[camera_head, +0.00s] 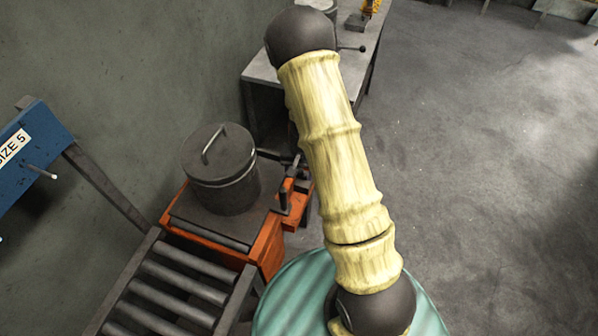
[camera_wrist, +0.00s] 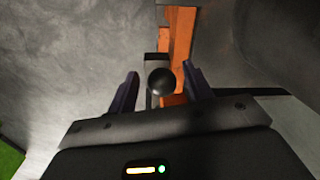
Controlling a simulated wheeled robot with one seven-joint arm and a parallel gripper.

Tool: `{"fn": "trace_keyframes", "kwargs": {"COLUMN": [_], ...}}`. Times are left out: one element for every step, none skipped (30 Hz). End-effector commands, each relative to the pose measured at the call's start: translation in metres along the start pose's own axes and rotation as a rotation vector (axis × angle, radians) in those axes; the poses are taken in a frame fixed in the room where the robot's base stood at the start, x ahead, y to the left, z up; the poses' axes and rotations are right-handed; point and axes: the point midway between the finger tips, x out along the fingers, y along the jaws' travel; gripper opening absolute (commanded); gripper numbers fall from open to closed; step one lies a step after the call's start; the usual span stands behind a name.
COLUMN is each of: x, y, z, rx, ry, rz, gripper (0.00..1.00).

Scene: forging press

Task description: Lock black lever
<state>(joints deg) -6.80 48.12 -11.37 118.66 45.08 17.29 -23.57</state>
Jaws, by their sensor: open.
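The black lever shows in the wrist view as a round black knob (camera_wrist: 160,81) in front of an orange frame. My gripper (camera_wrist: 160,84) is open, with one dark finger on each side of the knob. I see a gap on either side, and cannot tell how deep the knob sits between the fingers. In the head view, dark upright parts (camera_head: 284,201) stand at the right side of the orange frame (camera_head: 268,246); I cannot tell which is the lever. My gripper is not clearly seen there, as my arm covers part of that area.
A lidded dark metal pot (camera_head: 223,170) stands on the orange-framed unit, left of my arm. A roller conveyor (camera_head: 175,290) leads to it. A grey table (camera_head: 262,68) stands behind, and a blue sign panel (camera_head: 35,150) is at the left. Open floor (camera_head: 480,150) lies to the right.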

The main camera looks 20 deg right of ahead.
Motion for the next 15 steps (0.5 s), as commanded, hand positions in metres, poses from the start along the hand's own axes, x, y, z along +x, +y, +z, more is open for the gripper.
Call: {"fn": "trace_keyframes", "kwargs": {"x": [0.0033, 0.0043, 0.0051, 0.0054, 0.0054, 0.0054, 0.0053, 0.0052, 0.0052, 0.0051, 0.0051, 0.0050, 0.0050, 0.0050, 0.0050], "y": [-0.0005, -0.0006, -0.0008, -0.0008, -0.0008, -0.0008, -0.0008, -0.0007, -0.0006, -0.0006, -0.0005, -0.0003, -0.0002, -0.0002, -0.0001], "z": [0.0006, 0.0007, 0.0006, 0.0005, 0.0005, 0.0004, 0.0004, 0.0004, 0.0003, 0.0003, 0.0003, 0.0002, 0.0002, 0.0002, 0.0002], "rx": [-0.001, -0.001, -0.001, -0.001, -0.001, -0.001, -0.001, -0.001, -0.001, -0.001, -0.001, 0.000, 0.000, 0.001, 0.001], "ry": [-0.002, -0.002, -0.001, -0.001, -0.001, 0.000, 0.000, 0.000, 0.000, 0.000, 0.000, 0.000, 0.000, 0.000, 0.000], "rz": [0.000, 0.000, -0.001, -0.001, -0.001, -0.001, -0.001, -0.001, -0.001, -0.001, -0.001, -0.001, -0.001, 0.000, 0.000], "gripper": [0.51, 0.51, 0.51, 0.51, 0.51, 0.51, 0.51, 0.51, 0.51, 0.51, 0.45, 0.37, 0.31, 0.25, 0.17]}}
